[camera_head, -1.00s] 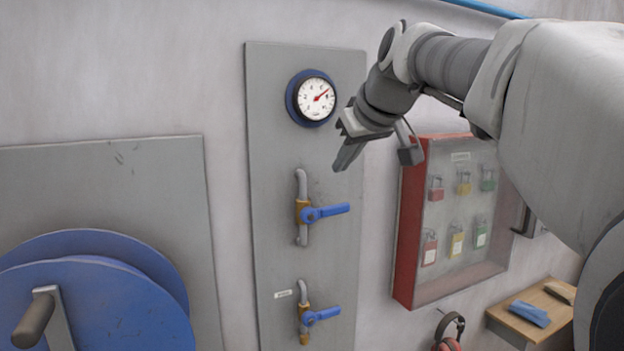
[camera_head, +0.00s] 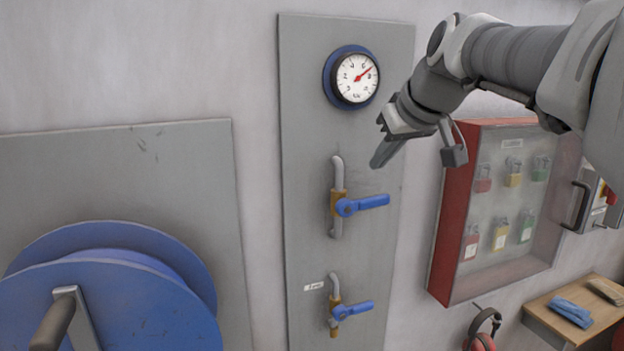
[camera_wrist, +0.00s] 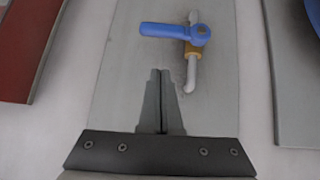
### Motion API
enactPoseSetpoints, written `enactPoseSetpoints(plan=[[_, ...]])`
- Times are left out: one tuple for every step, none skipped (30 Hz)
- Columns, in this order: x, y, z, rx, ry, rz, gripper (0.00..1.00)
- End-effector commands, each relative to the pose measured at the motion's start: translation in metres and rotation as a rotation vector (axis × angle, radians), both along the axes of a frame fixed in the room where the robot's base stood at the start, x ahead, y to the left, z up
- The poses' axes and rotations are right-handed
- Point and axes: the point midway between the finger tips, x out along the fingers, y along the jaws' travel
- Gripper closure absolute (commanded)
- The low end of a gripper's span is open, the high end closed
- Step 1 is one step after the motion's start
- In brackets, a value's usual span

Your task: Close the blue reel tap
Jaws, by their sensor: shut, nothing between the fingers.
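Two taps with blue lever handles sit on a grey wall panel (camera_head: 300,180). The upper tap (camera_head: 362,204) has a brass body on a grey pipe, and its lever points right, across the pipe. The lower tap (camera_head: 351,310) has a small white label (camera_head: 314,286) at its left, too small to read; its lever also points right, tilted slightly up. My gripper (camera_head: 378,162) is shut and empty, in front of the panel above the upper lever. In the wrist view my gripper (camera_wrist: 161,75) points toward a blue tap lever (camera_wrist: 172,32), apart from it.
A blue hose reel (camera_head: 120,290) stands at the left. A gauge (camera_head: 356,78) is above the taps. A red-framed padlock cabinet (camera_head: 445,225) is right of the panel, with red earmuffs (camera_head: 484,330) and a wooden shelf (camera_head: 545,318) below.

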Motion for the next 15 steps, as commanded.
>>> enactPoseSetpoints(plan=[[0.008,0.002,-0.008,0.001,0.004,0.000,1.00],[0.012,0.003,-0.012,0.001,0.004,0.000,1.00],[0.012,0.003,-0.018,0.000,0.003,-0.002,1.00],[0.011,0.002,-0.023,0.000,0.002,-0.002,1.00],[0.011,0.002,-0.027,0.000,0.003,-0.002,1.00],[0.011,0.001,-0.032,0.000,0.001,-0.001,1.00],[0.011,0.001,-0.036,0.001,0.002,-0.002,1.00],[0.011,0.001,-0.039,0.001,0.001,-0.001,1.00],[0.012,0.001,-0.042,0.001,0.001,-0.001,1.00],[0.012,0.001,-0.044,0.000,0.001,-0.001,1.00],[0.012,0.001,-0.046,0.000,0.001,0.000,1.00],[0.012,0.001,-0.048,-0.001,0.000,-0.001,1.00],[0.012,0.001,-0.049,-0.001,0.000,0.000,1.00],[0.012,0.001,-0.050,-0.001,0.000,0.000,1.00],[0.012,0.001,-0.051,-0.001,-0.001,0.000,1.00]])
